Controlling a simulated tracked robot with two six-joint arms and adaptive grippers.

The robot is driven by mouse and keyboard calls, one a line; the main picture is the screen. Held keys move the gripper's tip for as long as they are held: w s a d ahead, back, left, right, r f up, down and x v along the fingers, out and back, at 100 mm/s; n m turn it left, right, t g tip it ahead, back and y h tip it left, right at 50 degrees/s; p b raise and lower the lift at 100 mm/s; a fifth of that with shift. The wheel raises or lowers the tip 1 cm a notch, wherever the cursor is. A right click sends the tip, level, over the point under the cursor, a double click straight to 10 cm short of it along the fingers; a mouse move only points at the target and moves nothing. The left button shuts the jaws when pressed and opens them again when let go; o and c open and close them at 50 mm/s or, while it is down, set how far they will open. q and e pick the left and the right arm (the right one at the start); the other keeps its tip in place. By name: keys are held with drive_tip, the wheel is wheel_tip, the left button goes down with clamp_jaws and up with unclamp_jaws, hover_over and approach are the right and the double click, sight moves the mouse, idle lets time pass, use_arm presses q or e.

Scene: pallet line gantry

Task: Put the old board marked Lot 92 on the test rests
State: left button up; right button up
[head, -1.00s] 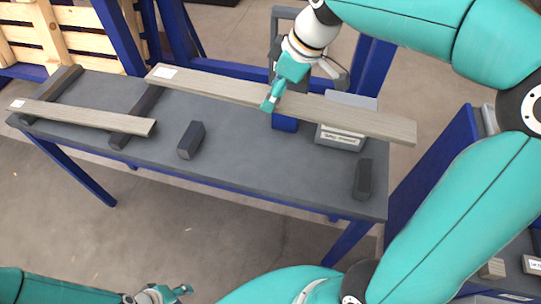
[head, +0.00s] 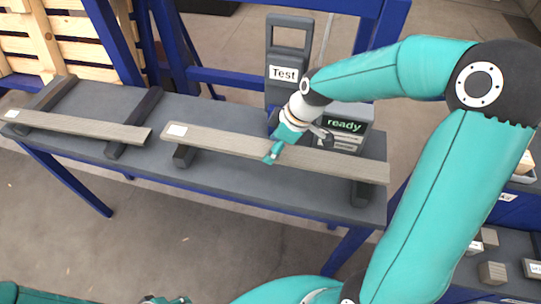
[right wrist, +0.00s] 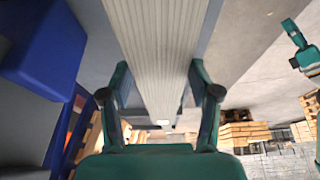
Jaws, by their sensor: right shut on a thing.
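A long grey-brown wooden board (head: 225,140) with a white label at its left end spans the two dark test rests, one under its left part (head: 184,156) and one under its right end (head: 361,192). The label's writing is too small to read. My right gripper (head: 275,151) is shut on this board near its middle. In the right wrist view the board (right wrist: 160,60) runs between the two fingers (right wrist: 160,100). Whether it touches both rests I cannot tell. My left gripper (head: 165,300) is cut off at the head view's bottom edge.
A second labelled board (head: 80,126) lies across two dark bars at the table's left. Behind the held board stand a grey frame marked "Test" (head: 283,73) and a box with a display reading "ready" (head: 344,125). Small wooden blocks (head: 492,272) lie at the right.

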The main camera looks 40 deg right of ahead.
wheel_tip(320, 180, down, 4)
drive_tip(key=shift+r, duration=0.1)
drive_tip(key=o, duration=1.4)
drive_tip(key=v, duration=1.2)
